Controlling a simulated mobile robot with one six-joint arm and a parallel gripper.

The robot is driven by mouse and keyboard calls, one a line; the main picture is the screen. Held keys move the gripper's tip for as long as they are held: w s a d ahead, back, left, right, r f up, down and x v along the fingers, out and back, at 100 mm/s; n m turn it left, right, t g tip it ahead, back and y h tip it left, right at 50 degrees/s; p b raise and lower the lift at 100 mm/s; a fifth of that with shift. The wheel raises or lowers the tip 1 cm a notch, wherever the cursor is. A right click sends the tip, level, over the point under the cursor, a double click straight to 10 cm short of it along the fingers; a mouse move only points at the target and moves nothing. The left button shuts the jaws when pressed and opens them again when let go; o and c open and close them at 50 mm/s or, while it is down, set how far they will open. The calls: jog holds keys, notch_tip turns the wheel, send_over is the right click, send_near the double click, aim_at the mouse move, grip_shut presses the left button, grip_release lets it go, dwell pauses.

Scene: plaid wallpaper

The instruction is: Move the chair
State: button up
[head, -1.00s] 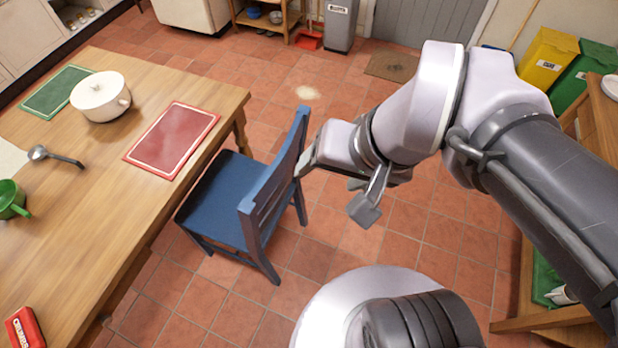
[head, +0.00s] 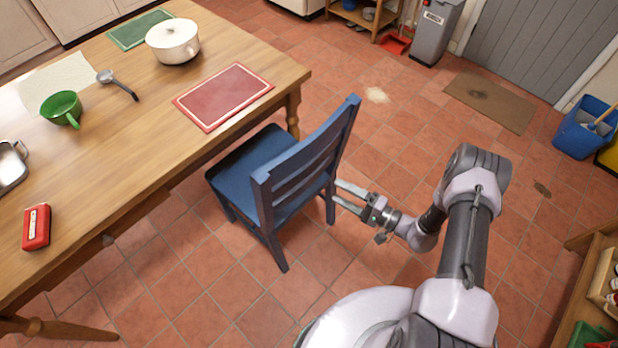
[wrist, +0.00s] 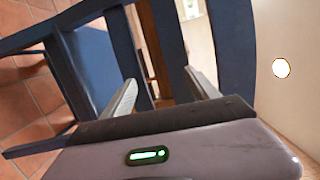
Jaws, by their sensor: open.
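The blue wooden chair (head: 318,160) stands upright on the tiled floor beside the wooden table (head: 150,110), its seat towards the table and its slatted back towards me. My gripper (head: 342,193) is open and empty, low behind the chair back, its fingertips close to the back's lower right part. In the wrist view the fingers of my gripper (wrist: 163,92) are spread, with blue parts of the chair (wrist: 92,62) beyond and to the left of them. I cannot tell whether a finger touches the chair.
A brown doormat (head: 492,101) and a blue bucket (head: 585,125) lie beyond. Open floor extends right of the chair.

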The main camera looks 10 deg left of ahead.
aim_at(308, 185)
notch_tip(308, 185, down, 8)
jog(key=s+m+t+h, duration=0.2)
jog(key=t, duration=0.1)
jog(key=b+x, duration=0.1)
jog(key=x, duration=0.3)
jog(key=b+x, duration=0.2)
jog(key=x, duration=0.3)
jog(key=b+x, duration=0.1)
jog(key=x, duration=0.4)
jog(key=shift+a+r+b, duration=0.15)
jog(key=shift+r+b, duration=0.15)
jog(key=shift+w+a+r, duration=0.1)
jog(key=shift+w+a, duration=0.2)
jog(key=shift+w, duration=0.1)
grip_shut()
